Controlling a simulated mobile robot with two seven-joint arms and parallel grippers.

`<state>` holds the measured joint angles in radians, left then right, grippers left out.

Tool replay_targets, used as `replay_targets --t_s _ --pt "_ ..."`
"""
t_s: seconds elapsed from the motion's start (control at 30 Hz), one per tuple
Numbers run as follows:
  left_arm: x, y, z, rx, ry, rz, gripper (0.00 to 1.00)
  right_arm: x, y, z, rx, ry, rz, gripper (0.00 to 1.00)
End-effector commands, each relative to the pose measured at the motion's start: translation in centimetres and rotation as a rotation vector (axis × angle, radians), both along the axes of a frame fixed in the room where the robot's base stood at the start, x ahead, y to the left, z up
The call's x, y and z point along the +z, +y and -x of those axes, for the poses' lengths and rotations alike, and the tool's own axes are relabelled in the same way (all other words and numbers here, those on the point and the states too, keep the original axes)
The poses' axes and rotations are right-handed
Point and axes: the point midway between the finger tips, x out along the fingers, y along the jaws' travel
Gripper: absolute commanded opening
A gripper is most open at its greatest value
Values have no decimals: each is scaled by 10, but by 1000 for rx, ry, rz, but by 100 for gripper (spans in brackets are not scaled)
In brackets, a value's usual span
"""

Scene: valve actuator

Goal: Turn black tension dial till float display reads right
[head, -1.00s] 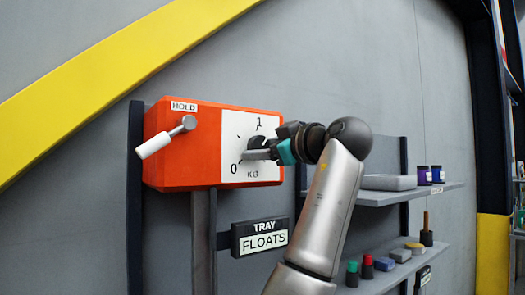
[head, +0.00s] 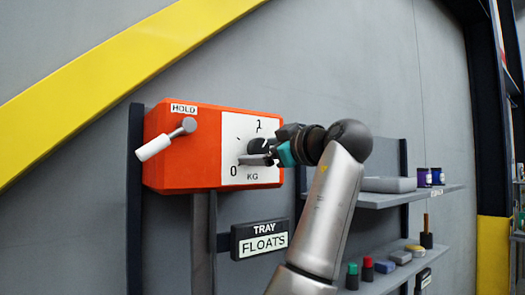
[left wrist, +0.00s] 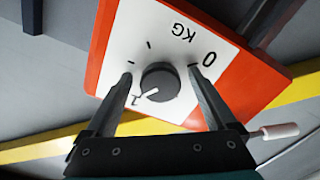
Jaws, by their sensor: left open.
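The black tension dial (head: 260,146) sits on the white scale plate of an orange box, partly hidden by my gripper in the head view. In the left wrist view the dial (left wrist: 165,80) shows whole, and its white mark points toward the "1". My left gripper (head: 256,159) is open at the dial. In the left wrist view its fingers (left wrist: 161,75) stand on either side of the dial, with a visible gap at each side. The display (head: 263,246) under the "TRAY" label reads "FLOATS". My right gripper is not in view.
A white-handled lever (head: 165,139) under a "HOLD" label sticks out at the left of the orange box (head: 183,170). Shelves (head: 385,199) at the right hold a grey box, jars and small coloured items. A yellow beam (head: 110,75) crosses the wall.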

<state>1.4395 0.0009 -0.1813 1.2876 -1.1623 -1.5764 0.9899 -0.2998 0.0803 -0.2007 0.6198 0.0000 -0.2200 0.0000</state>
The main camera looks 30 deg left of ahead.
Motion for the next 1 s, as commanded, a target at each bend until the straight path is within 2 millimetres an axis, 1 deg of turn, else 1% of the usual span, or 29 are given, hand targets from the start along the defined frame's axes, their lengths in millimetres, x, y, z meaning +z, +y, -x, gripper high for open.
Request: replay_targets --t_s 0.13,0.27,0.37,0.5,0.7,0.83,1.0 --pt "-1 -4 1 -1 0 0 90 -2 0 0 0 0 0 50" --pt "-2 -19 7 -3 -1 0 90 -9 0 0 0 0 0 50" --pt "-3 -40 15 -5 -1 0 90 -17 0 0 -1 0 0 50" --pt "-3 -72 28 -6 -1 -1 90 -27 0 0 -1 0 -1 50" --pt "-2 -112 46 -4 0 0 90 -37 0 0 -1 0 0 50" --pt "-1 -130 53 -3 0 -1 90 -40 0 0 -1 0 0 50" --pt "0 -140 58 0 0 0 90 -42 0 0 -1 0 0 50"
